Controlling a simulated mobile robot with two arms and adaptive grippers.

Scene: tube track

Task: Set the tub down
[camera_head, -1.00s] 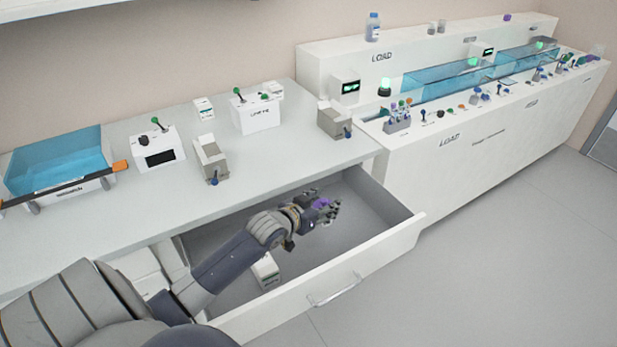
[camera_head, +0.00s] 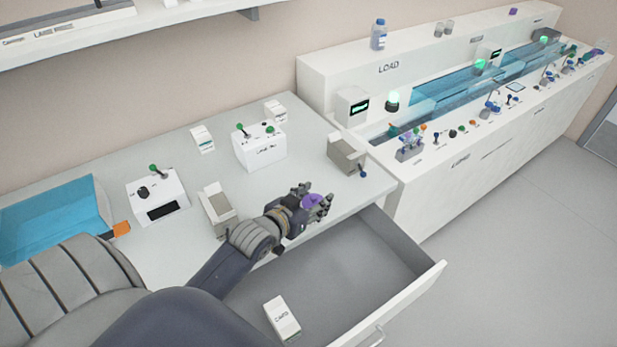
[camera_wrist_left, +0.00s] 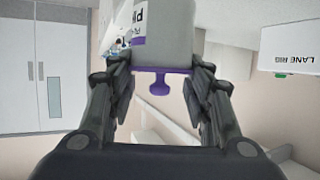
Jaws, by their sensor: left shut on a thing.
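The tub (camera_wrist_left: 163,38) is pale grey with dark print and a purple rim and knob; it fills the space between my fingers in the left wrist view. In the head view only a purple part of the tub (camera_head: 311,201) shows, the rest hidden by the hand. My left gripper (camera_head: 320,207) is shut on it and appears over the counter's front edge, near the back of the open drawer. The left fingers (camera_wrist_left: 163,80) lie on both sides of the tub. My right gripper is not in view.
The open drawer (camera_head: 415,285) holds a white labelled box (camera_head: 282,318). On the counter (camera_head: 295,165) stand a grey-and-white block (camera_head: 217,208), switch boxes (camera_head: 260,147) and another grey block (camera_head: 346,157). Bare counter shows between them. The track bench (camera_head: 440,185) is at right.

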